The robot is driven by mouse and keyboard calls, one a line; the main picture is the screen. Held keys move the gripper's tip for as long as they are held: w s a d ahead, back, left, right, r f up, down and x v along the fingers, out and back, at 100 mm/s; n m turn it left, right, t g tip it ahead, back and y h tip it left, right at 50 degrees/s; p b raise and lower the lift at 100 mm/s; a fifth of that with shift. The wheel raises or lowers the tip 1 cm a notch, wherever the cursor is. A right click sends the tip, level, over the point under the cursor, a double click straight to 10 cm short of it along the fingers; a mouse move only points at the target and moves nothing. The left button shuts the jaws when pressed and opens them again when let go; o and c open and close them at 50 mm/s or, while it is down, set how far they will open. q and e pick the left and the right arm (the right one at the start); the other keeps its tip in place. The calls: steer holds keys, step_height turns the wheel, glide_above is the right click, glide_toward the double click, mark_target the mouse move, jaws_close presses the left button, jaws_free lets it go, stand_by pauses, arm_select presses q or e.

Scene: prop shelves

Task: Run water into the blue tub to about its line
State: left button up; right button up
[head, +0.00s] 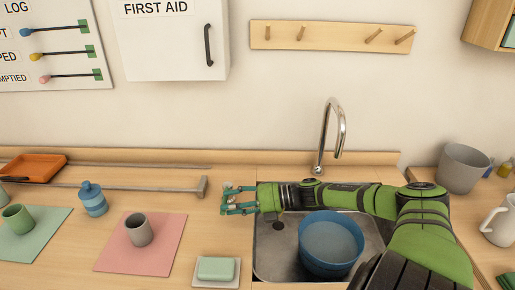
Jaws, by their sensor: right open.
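The blue tub (329,262) stands upright in the metal sink (266,268), on its right side. A paler blue surface shows inside the tub; I cannot make out a line on it. The chrome tap (339,124) arches up behind the sink, and no stream shows under its spout. My right gripper (224,200) is open and empty at the sink's left edge, above the counter. My right arm reaches across the back of the sink, in front of the tap's foot and over part of the tub's rim. My left gripper is not in view.
A green soap bar (216,268) on a dish, a grey cup (139,230) on a pink mat and a blue bottle (93,199) stand left of the sink. A grey bucket (462,168) and white jug (499,222) stand right.

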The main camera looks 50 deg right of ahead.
steer(key=v, duration=0.9)
steer(key=shift+d, duration=0.15)
steer(key=shift+s+r, duration=0.1)
stand_by(0.7)
